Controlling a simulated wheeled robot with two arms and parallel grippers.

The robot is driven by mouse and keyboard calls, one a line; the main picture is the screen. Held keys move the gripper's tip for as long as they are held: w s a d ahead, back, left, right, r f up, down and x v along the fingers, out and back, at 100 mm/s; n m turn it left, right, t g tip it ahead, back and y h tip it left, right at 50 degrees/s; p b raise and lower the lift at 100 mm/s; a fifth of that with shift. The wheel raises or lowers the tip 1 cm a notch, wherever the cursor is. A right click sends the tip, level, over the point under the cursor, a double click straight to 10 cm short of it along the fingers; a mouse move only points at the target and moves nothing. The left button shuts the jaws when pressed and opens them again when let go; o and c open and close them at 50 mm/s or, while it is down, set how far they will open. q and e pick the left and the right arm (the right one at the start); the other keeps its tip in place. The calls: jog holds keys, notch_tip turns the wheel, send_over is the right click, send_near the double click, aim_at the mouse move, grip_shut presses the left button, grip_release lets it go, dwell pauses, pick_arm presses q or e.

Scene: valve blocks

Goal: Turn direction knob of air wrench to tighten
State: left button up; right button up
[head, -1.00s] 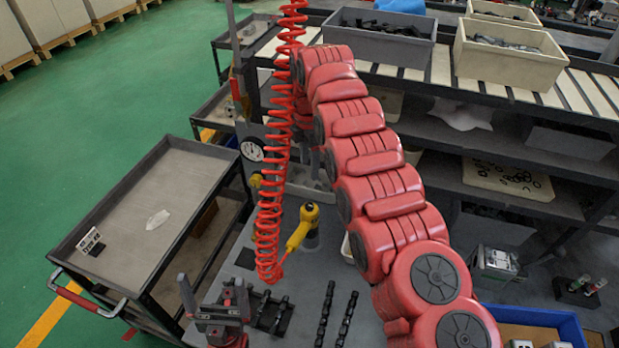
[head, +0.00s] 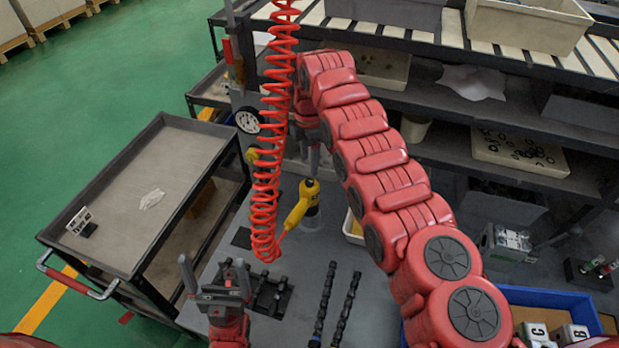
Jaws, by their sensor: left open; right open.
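The direction knob is too small to make out. My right gripper (head: 312,158) points down beyond and above the wrench, apart from it in the picture; it is open, partly hidden by my large red arm. My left gripper (head: 213,267) is open and empty, fingers up, at the bench's near left, left of the wrench.
Black shafts (head: 334,305) lie on the bench right of my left gripper. A pressure gauge (head: 247,120) is on the post behind. A grey cart (head: 140,260) stands left. A blue bin (head: 550,297) with lettered blocks (head: 570,333) is at right. Shelves with bins (head: 525,25) fill the back.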

aim_at(310, 181)
notch_tip(310, 181, down, 7)
jog(key=shift+r+p, duration=0.1)
jog(key=shift+p, duration=0.75)
jog(key=shift+w, duration=0.1)
grip_shut()
